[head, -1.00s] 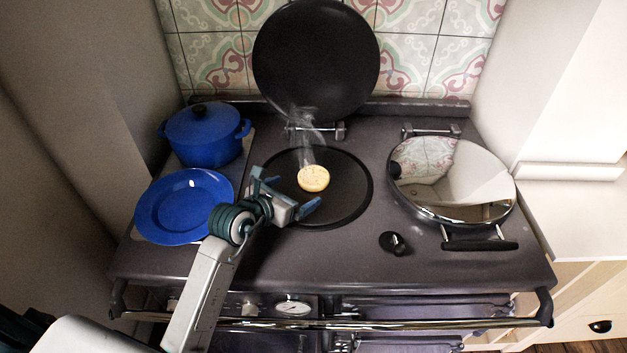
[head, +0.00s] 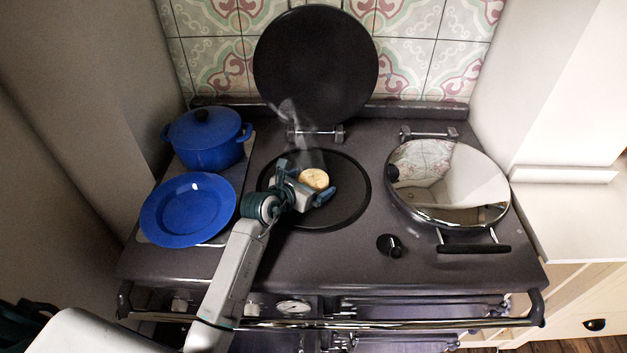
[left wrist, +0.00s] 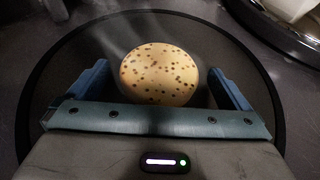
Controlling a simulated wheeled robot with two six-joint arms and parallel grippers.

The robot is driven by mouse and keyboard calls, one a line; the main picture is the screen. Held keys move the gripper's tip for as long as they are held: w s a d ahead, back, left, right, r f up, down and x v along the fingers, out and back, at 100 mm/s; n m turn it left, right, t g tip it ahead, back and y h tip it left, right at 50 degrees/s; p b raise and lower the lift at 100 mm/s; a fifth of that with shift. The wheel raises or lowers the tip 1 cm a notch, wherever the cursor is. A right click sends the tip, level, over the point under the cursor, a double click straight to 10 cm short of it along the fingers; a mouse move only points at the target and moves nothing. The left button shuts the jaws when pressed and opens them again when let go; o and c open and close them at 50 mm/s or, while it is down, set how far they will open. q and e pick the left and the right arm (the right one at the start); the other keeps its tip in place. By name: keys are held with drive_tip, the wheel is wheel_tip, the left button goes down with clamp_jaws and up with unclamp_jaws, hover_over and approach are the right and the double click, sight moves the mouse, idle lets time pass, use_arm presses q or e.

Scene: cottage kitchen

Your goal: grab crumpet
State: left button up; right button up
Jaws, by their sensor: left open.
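The crumpet (head: 314,179) is round, pale gold and dotted with holes. It lies on the dark round hotplate (head: 345,208), with steam rising near it. My left gripper (head: 306,180) is open, low over the hotplate, with the crumpet at its fingers. In the left wrist view the crumpet (left wrist: 160,73) sits ahead of the palm, between the two blue fingers (left wrist: 158,85), with a gap on each side. The crumpet's near edge is close to the palm bar. My right gripper is not in view.
The raised black lid (head: 316,62) stands behind the hotplate. A blue pot (head: 205,143) and a blue plate (head: 188,210) are at the left. A shiny closed lid (head: 450,180) covers the right side, with a small black knob (head: 390,245) in front of it.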

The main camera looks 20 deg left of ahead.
use_arm(q)
drive_tip(key=c, duration=0.8)
drive_tip(key=shift+c, duration=0.2)
drive_tip(key=shift+r, duration=0.1)
